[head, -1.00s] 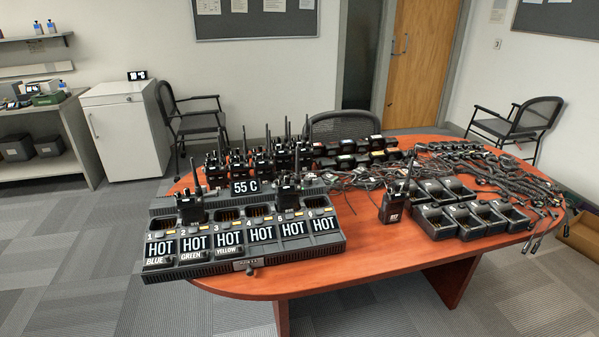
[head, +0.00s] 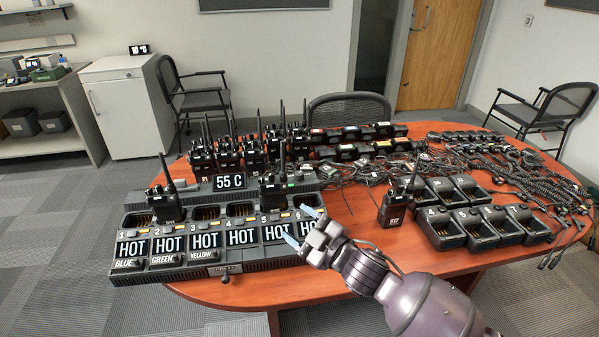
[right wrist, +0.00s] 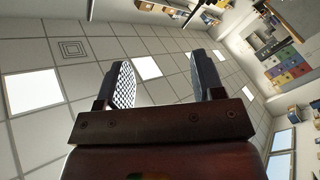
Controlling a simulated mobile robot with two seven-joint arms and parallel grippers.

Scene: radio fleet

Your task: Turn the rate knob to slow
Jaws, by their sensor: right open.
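The dark multi-slot charger (head: 180,273) sits at the left front of the table, with a row of "HOT" labels and a "55 C" display (head: 229,182). A small knob (head: 225,279) sticks out at the middle of its front edge; its pointer and markings are too small to read. My right gripper (head: 301,228) is open and empty, over the right part of the charger, up and to the right of the knob. It covers part of the rightmost labels. The right wrist view shows its two fingers (right wrist: 160,88) apart against the ceiling. My left gripper is not in view.
Two radios (head: 167,203) (head: 273,190) with tall antennas stand in the charger. Another radio (head: 391,207) stands mid-table, beside several empty charger cups (head: 440,232). More radios and tangled cables lie behind. The floor in front is clear.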

